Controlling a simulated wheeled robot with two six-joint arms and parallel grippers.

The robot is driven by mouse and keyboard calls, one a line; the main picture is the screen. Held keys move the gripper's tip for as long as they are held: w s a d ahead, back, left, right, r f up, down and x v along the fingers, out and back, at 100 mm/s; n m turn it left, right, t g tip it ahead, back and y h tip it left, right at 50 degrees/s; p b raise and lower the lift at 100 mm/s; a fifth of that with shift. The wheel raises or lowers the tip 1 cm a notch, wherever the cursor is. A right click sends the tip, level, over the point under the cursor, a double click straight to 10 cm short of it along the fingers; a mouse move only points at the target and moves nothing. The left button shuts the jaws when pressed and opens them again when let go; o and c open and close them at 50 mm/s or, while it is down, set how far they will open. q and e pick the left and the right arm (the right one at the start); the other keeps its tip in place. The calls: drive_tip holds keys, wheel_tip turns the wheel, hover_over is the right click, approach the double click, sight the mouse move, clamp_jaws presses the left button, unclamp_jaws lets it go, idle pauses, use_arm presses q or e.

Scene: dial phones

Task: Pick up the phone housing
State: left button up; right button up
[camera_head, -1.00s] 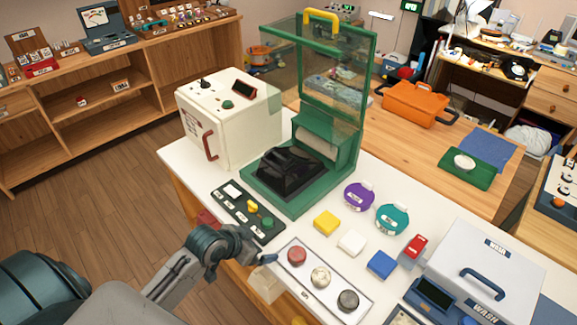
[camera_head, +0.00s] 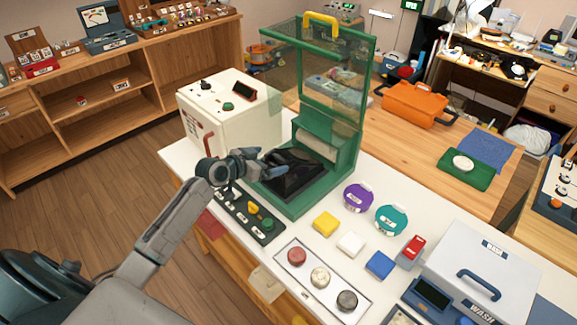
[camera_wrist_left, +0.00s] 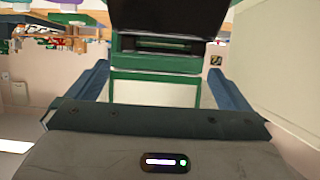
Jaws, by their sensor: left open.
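The phone housing (camera_head: 297,183) is a black, wedge-shaped shell. It sits in the green machine (camera_head: 352,172) on the white table, below the raised clear guard. It also shows as a dark shape at the top of the left wrist view (camera_wrist_left: 165,16). My left gripper (camera_head: 270,161) is open at the near-left side of the housing and covers part of it. In the left wrist view the two blue fingers (camera_wrist_left: 160,90) stand wide apart with nothing between them, and the housing lies beyond them. I cannot tell whether a finger touches it. My right gripper is not in view.
A white box machine (camera_head: 250,115) with a red handle stands left of the green machine. A dark switch panel (camera_head: 232,212) lies below my left gripper. Purple (camera_head: 358,197) and teal (camera_head: 391,219) round pieces, coloured blocks and a button tray (camera_head: 322,281) lie to the right.

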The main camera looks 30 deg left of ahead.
sight(280, 157)
use_arm(q)
drive_tip(key=shift+w+d+f+p, duration=0.1)
drive_tip(key=shift+w+d+p, duration=0.05)
drive_tip(key=shift+w+p, duration=0.3)
drive_tip(key=p+x, duration=0.1)
drive_tip(key=x, duration=0.3)
drive_tip(key=shift+f+p, duration=0.15)
drive_tip(key=shift+p, duration=0.25)
drive_tip(key=shift+f, duration=0.1)
